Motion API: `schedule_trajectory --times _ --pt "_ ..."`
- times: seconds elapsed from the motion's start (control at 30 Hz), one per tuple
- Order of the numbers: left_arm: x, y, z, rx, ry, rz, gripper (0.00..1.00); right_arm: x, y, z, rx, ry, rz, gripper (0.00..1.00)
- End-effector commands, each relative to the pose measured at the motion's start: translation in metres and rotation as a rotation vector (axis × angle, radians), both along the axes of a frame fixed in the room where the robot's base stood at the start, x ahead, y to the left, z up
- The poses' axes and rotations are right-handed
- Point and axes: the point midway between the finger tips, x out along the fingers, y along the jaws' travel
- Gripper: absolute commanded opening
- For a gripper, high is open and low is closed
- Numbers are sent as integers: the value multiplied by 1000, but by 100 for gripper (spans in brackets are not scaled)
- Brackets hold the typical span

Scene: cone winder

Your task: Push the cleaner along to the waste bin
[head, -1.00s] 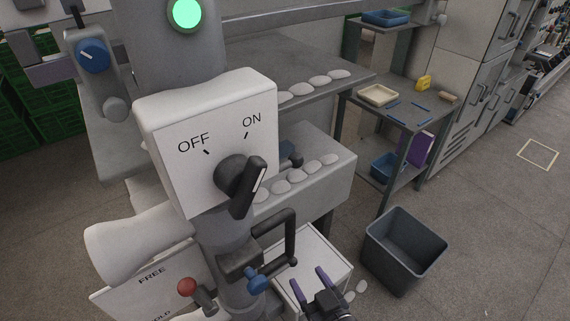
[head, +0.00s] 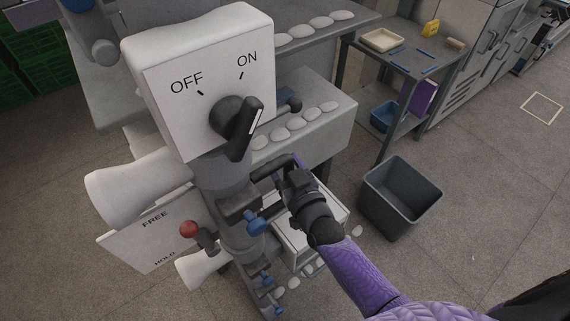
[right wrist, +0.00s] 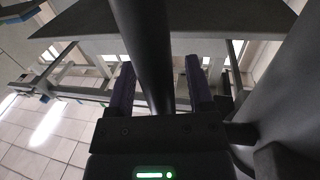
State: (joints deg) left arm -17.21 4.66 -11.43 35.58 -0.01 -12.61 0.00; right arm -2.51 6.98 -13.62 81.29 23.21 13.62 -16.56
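The cleaner looks to be the grey column (head: 222,182) with white horn-shaped nozzles (head: 135,190), a white OFF/ON box (head: 192,75) and a black handle. Its black knob (head: 238,125) points at neither label clearly. My right gripper (head: 292,170) is at the handle, which it mostly hides in the head view. In the right wrist view a dark bar (right wrist: 152,60), apparently the handle, stands between the two purple fingers (right wrist: 160,85), with gaps beside it. The dark grey waste bin (head: 385,212) stands on the floor to the right; its visible inside looks empty. My left gripper is out of view.
A FREE/HOLD plate (head: 152,238) with a red-knobbed lever (head: 190,229) is low on the left. Grey shelves (head: 335,118) with pale lumps lie behind the column. A side table (head: 425,72) stands beyond the bin. Open floor (head: 480,180) lies right of the bin.

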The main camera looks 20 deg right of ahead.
Motion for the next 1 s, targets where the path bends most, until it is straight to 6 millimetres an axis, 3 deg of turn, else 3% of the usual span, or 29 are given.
schedule_trajectory --times 0.03,0.07,0.3,1.0 --pt "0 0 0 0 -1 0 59 0 0 0 0 0 0 59" --pt "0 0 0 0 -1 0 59 0 0 0 0 0 0 52" --pt "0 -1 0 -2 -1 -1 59 0 0 0 0 0 0 1" --pt "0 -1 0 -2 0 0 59 0 0 0 0 0 0 0"
